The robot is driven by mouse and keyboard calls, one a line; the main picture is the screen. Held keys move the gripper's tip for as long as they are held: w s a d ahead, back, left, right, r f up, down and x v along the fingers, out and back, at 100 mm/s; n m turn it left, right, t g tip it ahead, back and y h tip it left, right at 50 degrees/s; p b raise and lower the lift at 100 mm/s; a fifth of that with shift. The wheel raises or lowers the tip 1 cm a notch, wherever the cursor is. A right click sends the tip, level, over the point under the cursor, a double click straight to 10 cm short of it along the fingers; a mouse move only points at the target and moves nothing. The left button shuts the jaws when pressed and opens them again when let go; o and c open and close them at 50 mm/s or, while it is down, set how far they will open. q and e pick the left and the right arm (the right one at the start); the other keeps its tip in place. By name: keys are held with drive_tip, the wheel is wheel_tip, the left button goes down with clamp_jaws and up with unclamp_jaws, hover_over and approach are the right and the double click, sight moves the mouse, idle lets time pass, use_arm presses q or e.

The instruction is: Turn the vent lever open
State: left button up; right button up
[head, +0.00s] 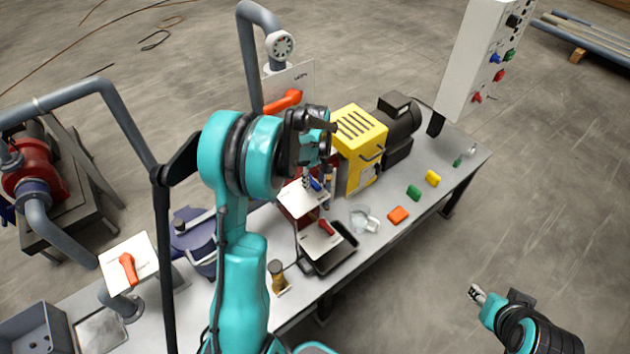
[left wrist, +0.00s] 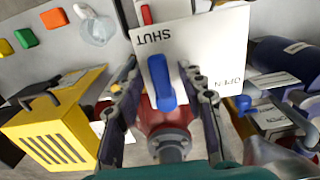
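A blue lever (left wrist: 161,82) sits on a white plate (left wrist: 222,40) marked SHUT and OPEN, both upside down in the left wrist view. The lever lies lengthwise just below the word SHUT, with OPEN off to the right. In the head view the lever (head: 315,184) is small and partly hidden by my gripper. My left gripper (left wrist: 158,72) is open, one finger on each side of the lever, with visible gaps; it also shows in the head view (head: 316,172). My right gripper (head: 478,294) is far off at the lower right, too small to tell its opening.
A red-handled lever (head: 326,228) on another white plate stands close in front, above a black tray (head: 330,262). A yellow housing (head: 358,150) is beside my left gripper. A clear cup (head: 364,219) and colored blocks (head: 398,215) lie on the bench.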

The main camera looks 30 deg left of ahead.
use_arm(q)
clamp_jaws()
drive_tip(key=shift+s, duration=0.1)
drive_tip(key=a+m+b, duration=0.1)
drive_tip(key=m, duration=0.5)
drive_tip(key=s+a+m+b, duration=0.1)
drive_tip(key=a+m, duration=0.1)
drive_tip(key=m, duration=0.4)
drive_tip(key=s+a+m+b, duration=0.1)
drive_tip(key=a+m, duration=0.1)
drive_tip(key=m, duration=0.4)
drive_tip(key=shift+a, duration=0.15)
idle(0.5)
